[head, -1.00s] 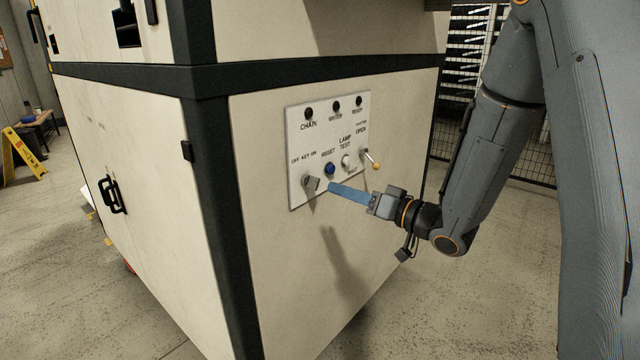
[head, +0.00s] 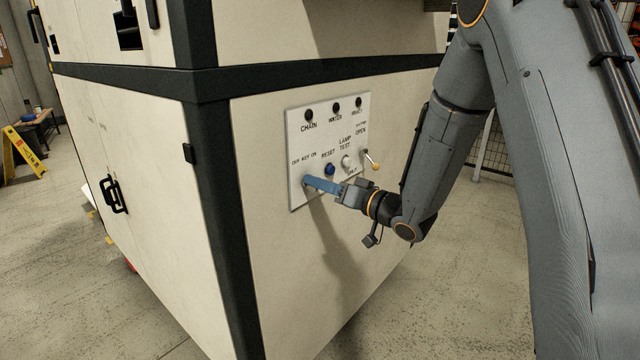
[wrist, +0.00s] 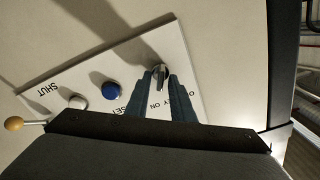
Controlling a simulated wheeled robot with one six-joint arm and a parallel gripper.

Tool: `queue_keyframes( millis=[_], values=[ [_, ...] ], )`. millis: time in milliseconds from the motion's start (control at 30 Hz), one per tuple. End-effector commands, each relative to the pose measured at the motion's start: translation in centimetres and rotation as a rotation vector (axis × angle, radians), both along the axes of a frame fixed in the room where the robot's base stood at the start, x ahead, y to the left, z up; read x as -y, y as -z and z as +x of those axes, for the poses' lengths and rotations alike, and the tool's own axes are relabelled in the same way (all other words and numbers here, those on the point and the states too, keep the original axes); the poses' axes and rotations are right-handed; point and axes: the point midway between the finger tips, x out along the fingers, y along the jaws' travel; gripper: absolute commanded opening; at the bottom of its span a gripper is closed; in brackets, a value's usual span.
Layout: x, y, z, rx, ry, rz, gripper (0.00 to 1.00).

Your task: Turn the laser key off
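The laser key (wrist: 160,73) is a small grey key marked OFF KEY ON, at the lower left of the white control panel (head: 297,199). In the wrist view its grip lies between my two blue fingertips. My gripper (head: 307,181) reaches in from the right; in the wrist view its fingertips (wrist: 161,80) stand apart, one on each side of the key, with a gap visible around it. In the head view the fingers hide most of the key.
Beside the key are the blue reset button (head: 330,169), the white lamp test button (head: 347,162) and a shutter lever with an orange knob (head: 375,167). The panel is on a cream cabinet (head: 270,290). A yellow floor sign (head: 24,152) stands far left.

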Motion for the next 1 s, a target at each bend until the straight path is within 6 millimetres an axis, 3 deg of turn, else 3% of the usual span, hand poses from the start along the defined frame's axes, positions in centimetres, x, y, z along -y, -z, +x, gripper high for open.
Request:
queue_keyframes(
  millis=[33, 100, 133, 567, 1000],
  values=[
    [0.01, 0.00, -0.01, 0.000, 0.000, 0.000, 0.12],
    [0.02, 0.00, -0.01, 0.000, 0.000, 0.000, 0.00],
    [0.02, 0.00, -0.01, 0.000, 0.000, 0.000, 0.00],
    [0.03, 0.02, -0.01, 0.045, 0.000, -0.038, 0.00],
    [-0.13, -0.01, -0.14, 0.312, 0.001, -0.258, 0.00]
  ],
)
